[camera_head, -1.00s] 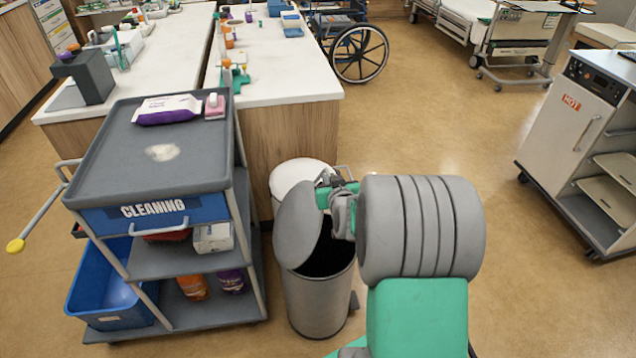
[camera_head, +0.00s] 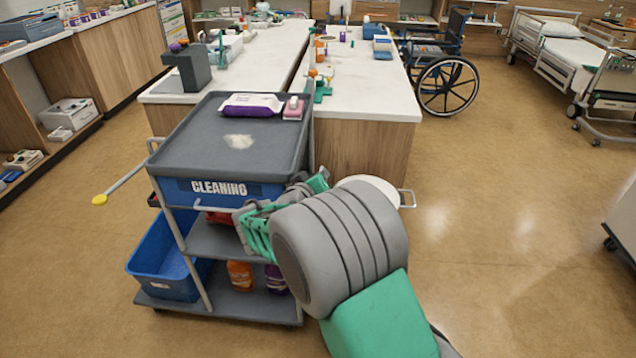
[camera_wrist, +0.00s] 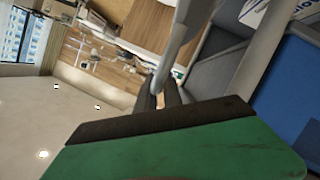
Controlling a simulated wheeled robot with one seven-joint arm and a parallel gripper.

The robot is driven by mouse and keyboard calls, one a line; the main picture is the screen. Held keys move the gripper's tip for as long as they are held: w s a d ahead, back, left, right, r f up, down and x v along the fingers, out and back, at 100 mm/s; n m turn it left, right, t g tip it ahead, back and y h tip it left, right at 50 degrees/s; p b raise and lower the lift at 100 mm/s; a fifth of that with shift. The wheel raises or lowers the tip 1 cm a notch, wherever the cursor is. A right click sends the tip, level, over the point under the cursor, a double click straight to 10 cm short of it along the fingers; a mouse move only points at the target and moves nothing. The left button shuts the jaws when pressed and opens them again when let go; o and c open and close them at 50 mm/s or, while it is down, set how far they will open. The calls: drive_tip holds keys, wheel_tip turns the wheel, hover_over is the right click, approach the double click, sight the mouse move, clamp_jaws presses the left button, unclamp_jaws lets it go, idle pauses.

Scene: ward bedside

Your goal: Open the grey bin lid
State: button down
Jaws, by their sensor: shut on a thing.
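The grey bin and its lid cannot be made out in the head view; my arm covers the place beside the cleaning cart. My gripper (camera_head: 246,222) is at the cart's right front side, in front of its shelves. In the wrist view, my gripper's dark fingers (camera_wrist: 160,97) are close together around a narrow grey piece (camera_wrist: 180,50). I cannot tell whether this is the lid's edge or part of the cart's frame.
The cleaning cart (camera_head: 178,141) stands directly at my gripper, with a blue tub (camera_head: 165,255) low on its left. A white round-topped bin (camera_head: 378,186) shows behind my arm. The counter (camera_head: 365,95) is behind. Floor to the right (camera_head: 500,210) is clear.

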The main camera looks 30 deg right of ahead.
drive_tip(key=shift+a+f, duration=0.1)
drive_tip(key=shift+f, duration=0.1)
drive_tip(key=c, duration=1.5)
unclamp_jaws()
drive_tip(key=shift+w, duration=0.1)
drive_tip(key=shift+r, duration=0.1)
drive_tip(key=v, duration=0.7)
drive_tip(key=shift+s+a, duration=0.3)
drive_tip(key=shift+r, duration=0.1)
drive_tip(key=s+a+r+n+g+y+p, duration=0.1)
drive_tip(key=s+a+r+g+y+p, duration=0.2)
drive_tip(key=s+a, duration=0.6)
drive_tip(key=s+a+r+n+g+y+p, duration=0.1)
drive_tip(key=s+a+r+g+y+p, duration=0.2)
drive_tip(key=s+a+y+p, duration=0.5)
drive_tip(key=shift+s+a+r+n, duration=0.3)
drive_tip(key=shift+s+a+r, duration=0.15)
drive_tip(key=shift+s+r, duration=0.05)
